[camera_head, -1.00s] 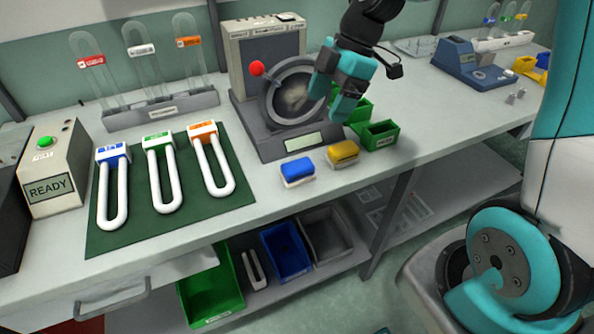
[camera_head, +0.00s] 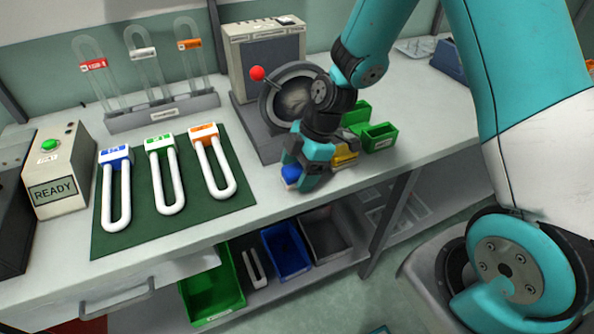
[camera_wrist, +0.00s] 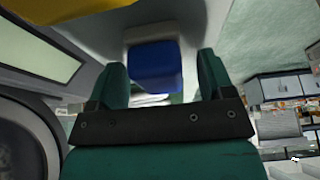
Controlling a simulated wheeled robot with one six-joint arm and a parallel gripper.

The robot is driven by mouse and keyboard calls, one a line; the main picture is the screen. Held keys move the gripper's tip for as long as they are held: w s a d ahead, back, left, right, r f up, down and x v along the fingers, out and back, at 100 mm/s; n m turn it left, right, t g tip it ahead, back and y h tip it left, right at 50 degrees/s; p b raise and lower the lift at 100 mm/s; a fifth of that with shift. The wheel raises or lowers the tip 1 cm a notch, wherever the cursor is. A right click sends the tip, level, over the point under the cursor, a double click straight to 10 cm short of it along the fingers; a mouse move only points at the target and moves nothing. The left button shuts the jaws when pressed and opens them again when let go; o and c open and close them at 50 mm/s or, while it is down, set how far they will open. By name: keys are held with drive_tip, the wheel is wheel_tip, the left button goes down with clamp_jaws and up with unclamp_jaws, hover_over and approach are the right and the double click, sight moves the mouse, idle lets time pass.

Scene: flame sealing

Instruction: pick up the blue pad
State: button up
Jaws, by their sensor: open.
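The blue pad (camera_head: 291,174) is on the bench in front of the grey machine, partly hidden by my gripper in the head view. In the wrist view the blue pad (camera_wrist: 154,66) shows between the two green fingertips, near the middle of the gap. My gripper (camera_wrist: 163,78) is open, its fingers on either side of the pad. In the head view my gripper (camera_head: 306,176) is low over the bench at the pad. I cannot tell whether either finger touches it.
A yellow pad (camera_head: 345,153) sits just right of my gripper, partly covered by it. The grey machine (camera_head: 262,130) with a red-knobbed lever stands close behind. Green bins (camera_head: 379,137) are to the right. A green mat (camera_head: 232,196) with several white U-shaped pieces lies to the left.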

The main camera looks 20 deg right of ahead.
sight(298, 168)
drive_tip(key=shift+a+f, duration=0.1)
drive_tip(key=shift+f, duration=0.1)
drive_tip(key=c, duration=1)
drive_tip(key=shift+r, duration=0.1)
wheel_tip(298, 168, up, 20)
drive_tip(key=shift+f, duration=0.1)
drive_tip(key=o, duration=0.4)
drive_tip(key=c, duration=0.3)
drive_tip(key=shift+s, duration=0.1)
